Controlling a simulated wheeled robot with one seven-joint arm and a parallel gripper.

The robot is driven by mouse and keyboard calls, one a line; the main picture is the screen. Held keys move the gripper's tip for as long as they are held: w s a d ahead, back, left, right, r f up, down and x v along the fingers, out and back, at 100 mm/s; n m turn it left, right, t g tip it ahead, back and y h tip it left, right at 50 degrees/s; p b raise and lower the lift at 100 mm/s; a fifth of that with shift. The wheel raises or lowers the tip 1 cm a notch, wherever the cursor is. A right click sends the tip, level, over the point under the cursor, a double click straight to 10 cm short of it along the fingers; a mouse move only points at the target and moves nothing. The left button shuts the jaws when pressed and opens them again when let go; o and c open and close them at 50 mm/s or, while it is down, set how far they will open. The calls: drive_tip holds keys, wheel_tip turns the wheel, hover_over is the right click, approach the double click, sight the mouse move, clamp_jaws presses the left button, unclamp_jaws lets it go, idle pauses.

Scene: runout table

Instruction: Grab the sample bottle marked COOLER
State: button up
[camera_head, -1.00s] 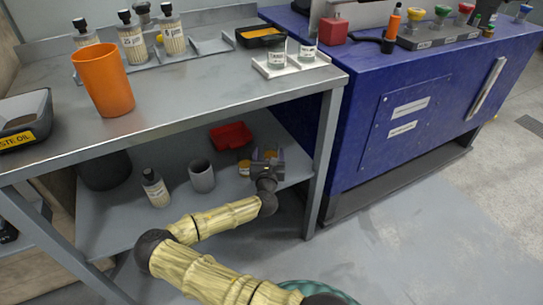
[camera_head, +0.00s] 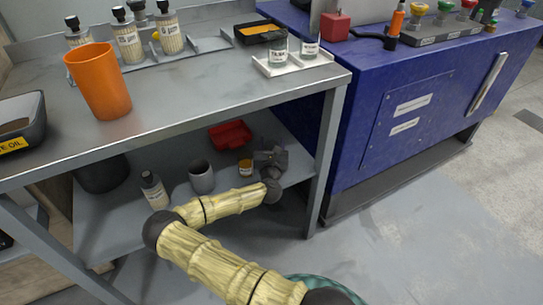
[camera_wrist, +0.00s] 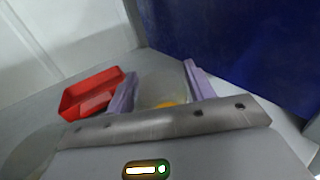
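My gripper (camera_head: 270,158) is over the right end of the lower shelf. In the wrist view its two purple fingers (camera_wrist: 160,75) are apart. A pale, see-through round shape with an orange patch (camera_wrist: 165,104) shows between them, blurred and partly hidden by the gripper body; I cannot tell whether the fingers touch it. A small amber jar (camera_head: 246,168) with a pale label stands on the shelf just left of my gripper. Two clear jars with white labels, left (camera_head: 279,53) and right (camera_head: 310,47), stand on the bench top. I cannot read COOLER on any label.
The lower shelf (camera_head: 120,225) also holds a red tray (camera_head: 230,135), a grey cup (camera_head: 202,177) and a dark-capped bottle (camera_head: 154,190). The bench leg (camera_head: 325,150) and blue cabinet (camera_head: 400,120) are close right of my gripper. An orange cup (camera_head: 100,82) stands on the bench top.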

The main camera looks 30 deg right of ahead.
drive_tip(key=c, duration=0.7)
drive_tip(key=shift+o, duration=0.2)
wheel_tip(320, 180, up, 10)
drive_tip(key=p, duration=0.4)
